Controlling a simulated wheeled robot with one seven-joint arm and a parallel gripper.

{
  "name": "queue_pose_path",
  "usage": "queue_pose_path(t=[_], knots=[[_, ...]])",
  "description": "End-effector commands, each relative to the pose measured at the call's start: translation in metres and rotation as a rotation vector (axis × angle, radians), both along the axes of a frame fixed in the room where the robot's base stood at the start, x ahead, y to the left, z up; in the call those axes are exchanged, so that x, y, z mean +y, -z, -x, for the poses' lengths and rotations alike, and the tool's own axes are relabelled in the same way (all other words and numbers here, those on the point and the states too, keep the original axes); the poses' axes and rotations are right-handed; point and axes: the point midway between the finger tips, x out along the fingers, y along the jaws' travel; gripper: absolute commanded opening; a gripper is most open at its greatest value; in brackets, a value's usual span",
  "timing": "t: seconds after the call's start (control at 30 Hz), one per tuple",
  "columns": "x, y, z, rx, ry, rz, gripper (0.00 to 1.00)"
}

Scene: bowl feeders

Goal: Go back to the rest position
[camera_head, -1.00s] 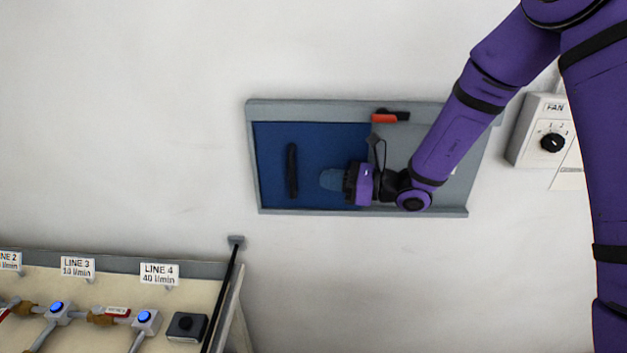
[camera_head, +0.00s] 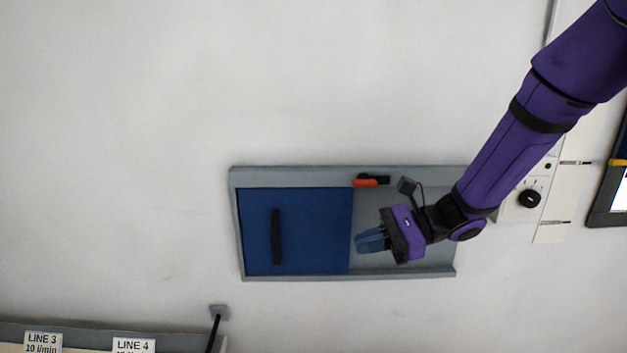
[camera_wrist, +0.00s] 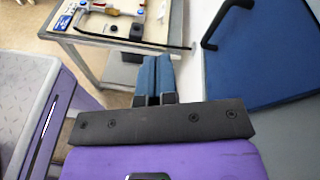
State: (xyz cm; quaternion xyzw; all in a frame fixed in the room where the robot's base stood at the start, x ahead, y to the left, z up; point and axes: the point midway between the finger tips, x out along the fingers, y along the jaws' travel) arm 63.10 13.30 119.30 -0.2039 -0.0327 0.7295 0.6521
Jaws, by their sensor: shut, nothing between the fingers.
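My gripper (camera_head: 371,241) is in front of the right part of a wall cabinet, its blue fingers pointing left. The fingers are together and hold nothing; they also show in the wrist view (camera_wrist: 156,78). The cabinet has a grey frame (camera_head: 300,176) and a blue sliding panel (camera_head: 315,230) covering its left part. The panel has a black upright handle (camera_head: 276,237), and my gripper is apart from it. In the wrist view the blue panel (camera_wrist: 265,60) and its handle (camera_wrist: 222,18) are to the right of the fingers.
A red and black latch (camera_head: 368,181) is on the cabinet's top edge. A control box with a black knob (camera_head: 529,198) is on the wall at right, close to my arm. A bench with line labels (camera_head: 134,346) stands at lower left. The wall at upper left is bare.

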Motion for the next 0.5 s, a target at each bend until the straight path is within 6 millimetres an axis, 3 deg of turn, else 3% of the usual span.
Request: queue_pose_path(t=[0.2, 0.5], knots=[[-0.021, -0.03, 0.048, -0.224, -0.168, 0.2, 0.0], [-0.064, -0.057, 0.104, -0.529, -0.37, 0.499, 0.0]])
